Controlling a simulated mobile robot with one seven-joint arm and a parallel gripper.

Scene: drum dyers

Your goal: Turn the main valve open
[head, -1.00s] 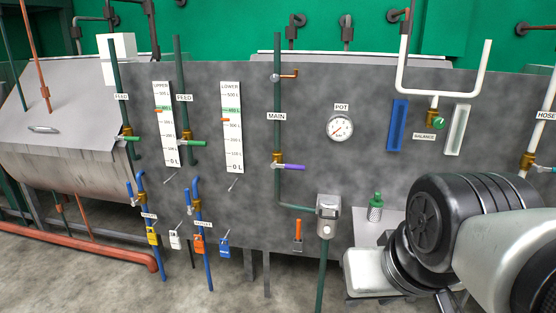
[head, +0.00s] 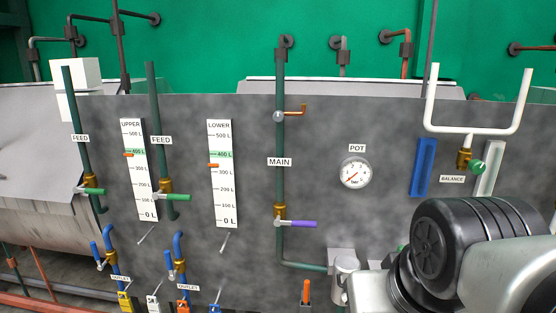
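The main valve is a brass body (head: 280,212) on a dark green vertical pipe (head: 280,180) with the label MAIN (head: 279,162), near the middle of the head view. Its purple lever (head: 298,224) points right, level and crosswise to the pipe. Higher on the same pipe sits a small fitting (head: 279,116) with an orange-brown elbow to its right. My arm links fill the lower right; my gripper is not in view, and nothing is seen touching the purple lever.
A POT gauge (head: 355,173) is right of the main pipe. Green-handled FEED valves (head: 177,197) and UPPER and LOWER level scales (head: 222,180) are on the left. Blue OUTLET pipes (head: 181,255) are lower left. A BALANCE valve (head: 466,160) is at right. An orange handle (head: 306,291) stands below the main valve.

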